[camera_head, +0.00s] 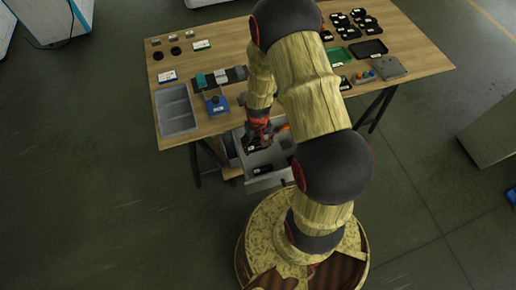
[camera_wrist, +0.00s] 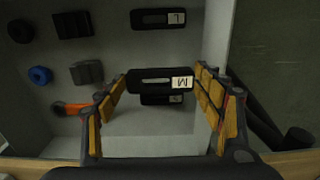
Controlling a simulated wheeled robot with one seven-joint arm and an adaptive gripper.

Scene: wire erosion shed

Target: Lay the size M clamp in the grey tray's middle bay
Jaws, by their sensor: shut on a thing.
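My gripper (camera_wrist: 160,104) is shut on a flat black clamp with a long slot and a white label reading M, the size M clamp (camera_wrist: 145,84). The fingers stand at its two ends. In the head view my gripper (camera_head: 259,142) is over an open grey drawer (camera_head: 268,180) at the table's front edge. A clamp labelled L (camera_wrist: 150,19) lies in the drawer, and another black clamp (camera_wrist: 155,100) lies partly hidden under the held one. The grey tray (camera_head: 178,109), split into several bays, is on the table's front left corner; its bays look empty.
Black blocks (camera_wrist: 88,72), a blue ring (camera_wrist: 41,75) and an orange-ended item (camera_wrist: 71,108) lie at the drawer's left in the wrist view. A blue device (camera_head: 216,105) stands beside the tray on the table (camera_head: 222,62). My arm hides the table's middle.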

